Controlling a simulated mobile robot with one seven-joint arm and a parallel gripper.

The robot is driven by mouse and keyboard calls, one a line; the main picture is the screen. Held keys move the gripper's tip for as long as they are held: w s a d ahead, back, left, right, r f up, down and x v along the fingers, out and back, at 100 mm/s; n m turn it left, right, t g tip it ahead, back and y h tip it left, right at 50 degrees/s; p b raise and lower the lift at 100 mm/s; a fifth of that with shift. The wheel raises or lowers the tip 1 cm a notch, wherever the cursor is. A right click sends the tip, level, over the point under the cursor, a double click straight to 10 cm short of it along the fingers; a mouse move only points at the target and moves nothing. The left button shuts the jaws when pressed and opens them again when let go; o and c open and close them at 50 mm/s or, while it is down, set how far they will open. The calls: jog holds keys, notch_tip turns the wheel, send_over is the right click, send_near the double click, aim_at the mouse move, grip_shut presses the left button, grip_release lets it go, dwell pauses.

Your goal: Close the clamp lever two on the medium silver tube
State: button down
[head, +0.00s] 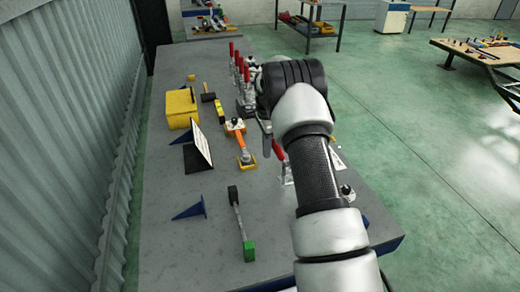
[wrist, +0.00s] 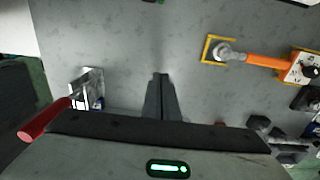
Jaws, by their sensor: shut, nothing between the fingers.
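A clamp with a red lever (wrist: 45,120) and a silver metal body (wrist: 88,85) shows at the left of the wrist view. A red lever, probably the same one, shows in the head view (head: 278,152) just left of my arm. My gripper (wrist: 160,78) is shut and empty, its fingers over bare grey tabletop to the right of that clamp and apart from it. My arm largely hides the gripper in the head view. I cannot pick out the medium silver tube, nor tell which clamp is number two.
Several red-handled clamps (head: 238,65) stand farther back on the grey table (head: 165,235). An orange-handled tool (wrist: 265,61) lies right of my fingers in the wrist view. A yellow box (head: 181,108), a hammer-like tool (head: 239,220) and blue wedges occupy the left side.

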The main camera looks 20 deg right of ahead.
jog(key=shift+w+d+r, duration=0.15)
jog(key=shift+d+r, duration=0.2)
jog(key=shift+d, duration=0.45)
jog(key=shift+w+d+r, duration=0.1)
jog(key=shift+d+r, duration=0.25)
jog(key=shift+d, duration=0.45)
jog(key=shift+d, duration=0.1)
jog(key=shift+d+r+p, duration=0.1)
jog(key=shift+d+p, duration=0.2)
jog(key=shift+d, duration=0.55)
jog(key=shift+a+r+p, duration=0.2)
jog(key=shift+r+p, duration=0.65)
jog(key=shift+r, duration=3.15)
